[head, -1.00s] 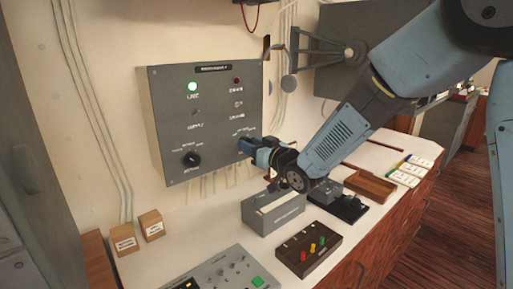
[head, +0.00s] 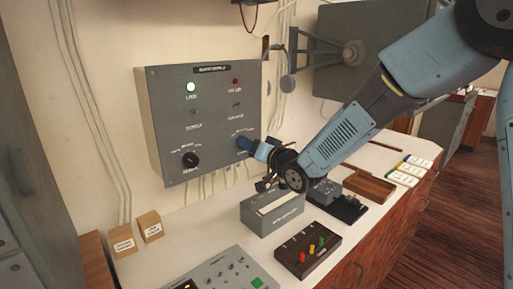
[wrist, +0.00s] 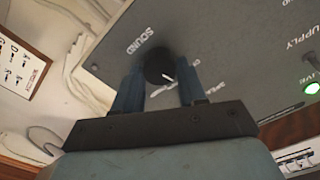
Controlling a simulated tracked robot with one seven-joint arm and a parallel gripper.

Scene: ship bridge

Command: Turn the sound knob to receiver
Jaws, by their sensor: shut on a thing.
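The sound knob (wrist: 158,64) is a round dark knob with a white pointer line, on the grey wall panel (head: 216,88). My gripper (wrist: 160,84) is shut on the knob, one blue finger on each side. In the head view my gripper (head: 245,144) reaches the panel's lower right and hides the knob. Position labels show around the knob, partly covered by the right finger; I cannot read one as receiver.
A second dark knob (head: 190,160) is at the panel's lower left, below a lit green lamp (head: 191,87). A grey box (head: 272,212) and a board with coloured levers (head: 307,249) stand on the counter below my arm.

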